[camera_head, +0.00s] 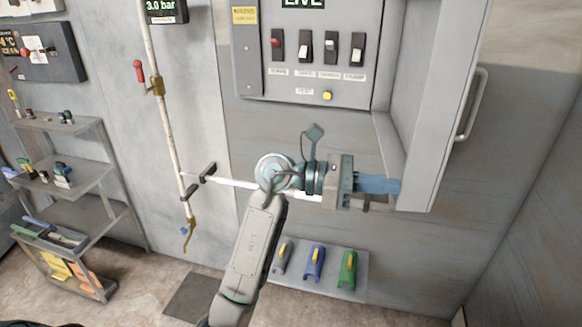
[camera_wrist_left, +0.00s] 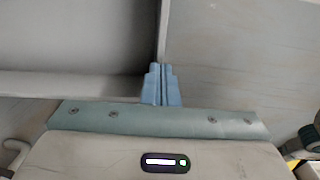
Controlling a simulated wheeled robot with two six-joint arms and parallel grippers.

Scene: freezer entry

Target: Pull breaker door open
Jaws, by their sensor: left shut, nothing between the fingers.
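The breaker door (camera_head: 428,110) stands swung open at the right of the breaker panel (camera_head: 260,88) in the head view. Its bar handle (camera_head: 471,108) is on the far right face. My left gripper (camera_head: 396,187) is shut and empty, with its blue fingertips at the lower part of the door's inner side. In the left wrist view the shut fingers (camera_wrist_left: 161,72) point at the bottom of the door edge (camera_wrist_left: 163,35). I cannot tell whether they touch it. My right gripper is not in view.
The panel shows several switches (camera_head: 304,47) and a yellow button (camera_head: 327,96). A rack with colored-handled items (camera_head: 316,262) hangs low on the wall. A pipe with a red-handled valve (camera_head: 139,71) and a shelf unit (camera_head: 75,130) stand at left.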

